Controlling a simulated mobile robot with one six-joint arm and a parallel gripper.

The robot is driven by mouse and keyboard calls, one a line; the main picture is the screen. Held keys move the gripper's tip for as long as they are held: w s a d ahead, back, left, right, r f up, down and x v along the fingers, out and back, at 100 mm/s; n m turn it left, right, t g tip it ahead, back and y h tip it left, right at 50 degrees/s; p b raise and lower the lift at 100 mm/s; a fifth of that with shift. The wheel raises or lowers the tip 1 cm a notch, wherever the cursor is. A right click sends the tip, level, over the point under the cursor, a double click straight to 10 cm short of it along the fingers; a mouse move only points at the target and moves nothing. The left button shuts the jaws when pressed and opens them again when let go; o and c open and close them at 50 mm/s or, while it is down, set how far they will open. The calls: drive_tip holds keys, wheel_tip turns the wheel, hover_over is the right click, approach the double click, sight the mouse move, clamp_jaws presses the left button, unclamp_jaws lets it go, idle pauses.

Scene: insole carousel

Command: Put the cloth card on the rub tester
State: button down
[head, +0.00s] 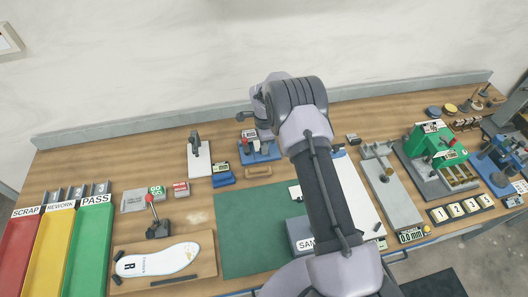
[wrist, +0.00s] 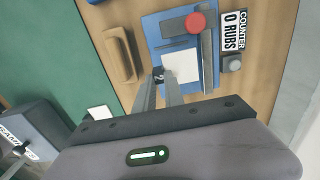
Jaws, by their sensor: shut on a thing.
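The rub tester (wrist: 158,28) is a blue base with grey bars and a red knob, in the upper middle of the wrist view. It also shows in the head view (head: 262,157), partly covered by my wrist. The cloth card (wrist: 182,66) is a small white square over the tester's lower part. My gripper (wrist: 159,78) is shut on the near edge of the card, at the tester. I cannot tell whether the card rests on the base or is just above it. In the head view my arm hides the fingertips and card.
A counter reading 0 RUBS (wrist: 232,30) stands right beside the tester in the wrist view. A tan block (wrist: 118,55) lies between it and the green mat (head: 235,240). A grey box (head: 300,238) stands at the mat's right edge, partly behind my arm.

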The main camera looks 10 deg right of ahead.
drive_tip(key=shift+f, duration=1.85)
drive_tip(key=c, duration=1.4)
unclamp_jaws()
drive_tip(key=shift+c, duration=0.2)
drive_tip(key=shift+r, duration=0.1)
